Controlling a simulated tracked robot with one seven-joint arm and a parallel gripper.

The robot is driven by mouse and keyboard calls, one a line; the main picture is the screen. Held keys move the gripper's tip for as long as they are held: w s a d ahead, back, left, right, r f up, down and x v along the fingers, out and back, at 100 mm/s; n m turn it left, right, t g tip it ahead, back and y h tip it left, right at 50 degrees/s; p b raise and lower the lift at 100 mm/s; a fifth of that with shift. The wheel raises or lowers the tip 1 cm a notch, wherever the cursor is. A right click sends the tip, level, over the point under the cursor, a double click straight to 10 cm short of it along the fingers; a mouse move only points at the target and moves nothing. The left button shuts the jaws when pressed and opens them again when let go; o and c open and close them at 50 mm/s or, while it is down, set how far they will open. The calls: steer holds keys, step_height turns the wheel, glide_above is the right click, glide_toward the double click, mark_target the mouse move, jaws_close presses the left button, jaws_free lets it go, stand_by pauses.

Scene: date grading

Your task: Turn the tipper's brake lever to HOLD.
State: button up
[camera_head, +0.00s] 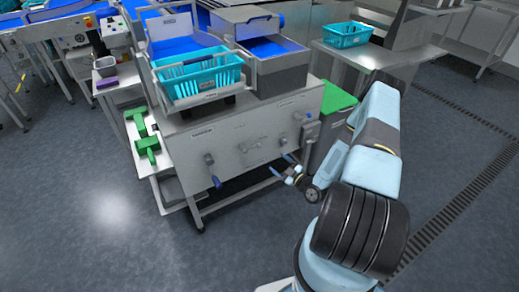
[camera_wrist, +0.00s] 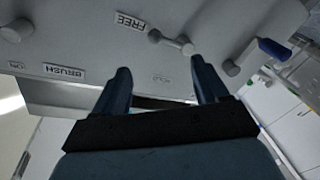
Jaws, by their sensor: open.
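The tipper (camera_head: 262,140) is a grey cabinet with a row of knobs and levers on its front panel. In the wrist view the panel appears upside down. There a short grey lever (camera_wrist: 172,41) with rounded ends has one end beside the FREE label (camera_wrist: 131,21). The fainter HOLD label (camera_wrist: 160,79) lies apart from it, between my fingertips in the picture. In the head view this lever seems to be the one mid-panel (camera_head: 247,147), too small to read. My gripper (camera_head: 281,166) (camera_wrist: 161,74) is open and empty, its fingers pointing at the panel, apart from the lever.
A BRUSH label (camera_wrist: 64,71) is on the other side. A teal crate (camera_head: 200,77) sits on top. Open floor lies in front.

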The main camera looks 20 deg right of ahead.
steer(key=x, duration=1.3)
steer(key=shift+w+a, duration=0.2)
steer(key=shift+w, duration=0.15)
jaws_close()
